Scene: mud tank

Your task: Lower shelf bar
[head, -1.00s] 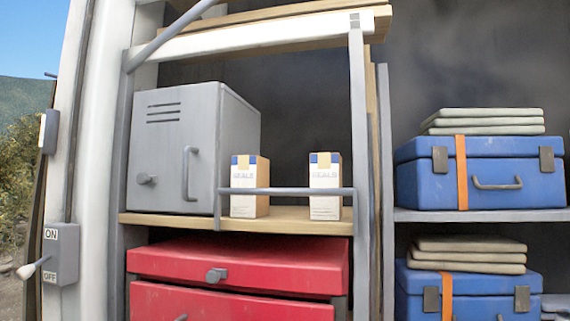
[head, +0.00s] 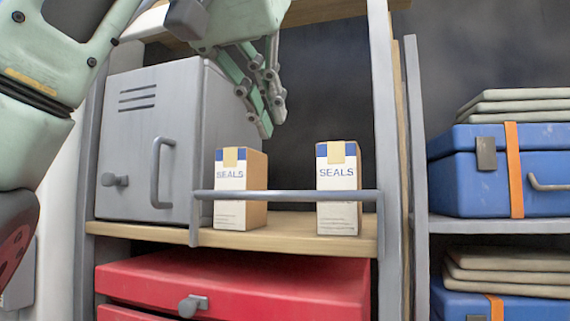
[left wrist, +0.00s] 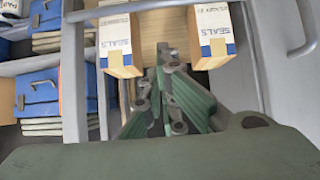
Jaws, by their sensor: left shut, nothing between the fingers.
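The grey shelf bar (head: 285,195) runs level across the front of the wooden shelf, in front of two SEALS boxes, with a short upright at its left end. My left gripper (head: 268,125) hangs above the bar, fingers pointing down, over the gap between the boxes in the head view. It is shut, empty and apart from the bar. In the left wrist view its fingers (left wrist: 166,65) show between the two boxes. My right gripper is not in view.
The left SEALS box (head: 230,195) and right SEALS box (head: 338,195) stand on the shelf (head: 280,235). A grey cabinet (head: 150,140) stands left, a red drawer unit (head: 240,285) below. A grey post (head: 385,150) bounds the right; blue cases (head: 560,165) lie beyond.

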